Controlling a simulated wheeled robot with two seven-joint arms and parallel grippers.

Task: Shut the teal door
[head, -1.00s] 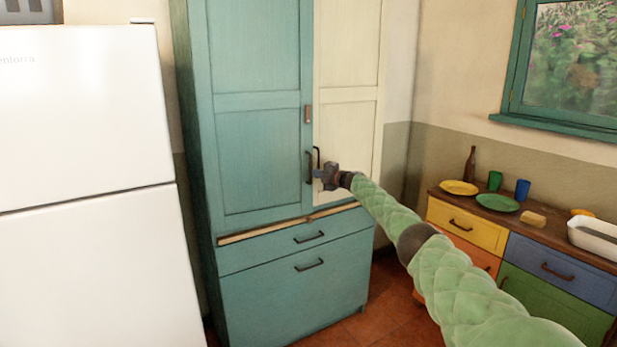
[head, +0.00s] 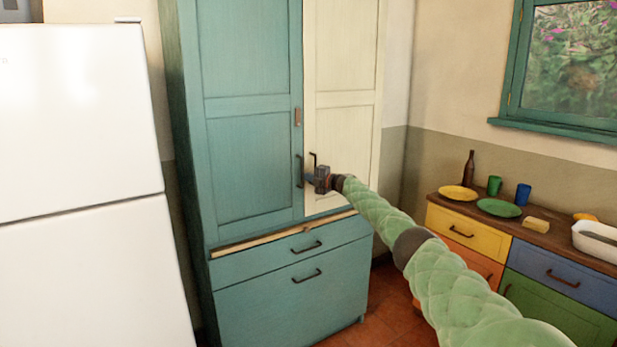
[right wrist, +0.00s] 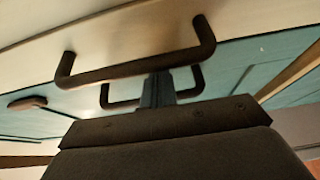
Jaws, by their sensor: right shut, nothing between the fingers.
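The teal door (head: 251,120) is the left one of the tall cabinet's upper pair, with a dark handle (head: 299,170) near its right edge. It looks nearly in line with the cream door, but I cannot tell whether it is fully flush. My right gripper (head: 310,181) is shut and empty, at the door seam beside the handles. In the right wrist view its fingers (right wrist: 157,88) point toward the teal door, close to its handle (right wrist: 123,99); contact is unclear. My left gripper is out of view.
The cream door (head: 342,125) is on the right; its handle (right wrist: 135,68) is close to my fingers. Teal drawers (head: 290,290) are below. A white fridge (head: 75,180) stands at left. A low counter (head: 540,226) with dishes stands at right.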

